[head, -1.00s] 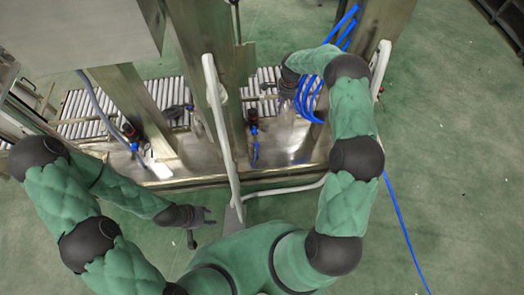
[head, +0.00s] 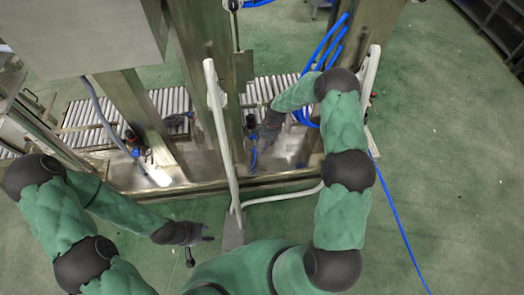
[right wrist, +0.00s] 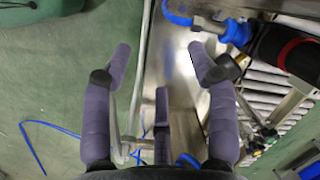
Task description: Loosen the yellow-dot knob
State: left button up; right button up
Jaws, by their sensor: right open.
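I cannot make out a yellow dot on any knob. In the head view, a dark valve unit with a red part and blue fitting (head: 250,122) stands beside the steel post, and a similar unit (head: 132,138) is farther left. My right gripper (head: 267,130) is just right of the nearer unit. In the right wrist view, my right gripper (right wrist: 160,62) is open with nothing between its fingers. A black body with a red ring (right wrist: 290,48) and a blue fitting (right wrist: 237,32) lie beyond its right finger. My left gripper (head: 202,241) is open and empty over the floor.
A white upright bar (head: 222,130) stands between my arms, left of my right gripper. Roller conveyors (head: 90,122) run behind the steel posts (head: 210,70). Blue hoses (head: 325,45) hang near my right arm.

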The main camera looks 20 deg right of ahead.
jog(key=shift+s+a+f+n, duration=0.2)
jog(key=shift+s+a+f, duration=0.05)
jog(key=shift+s+a, duration=0.25)
jog(key=shift+s+a+f+n, duration=0.2)
jog(key=shift+s+a, duration=0.2)
jog(key=shift+a, duration=0.15)
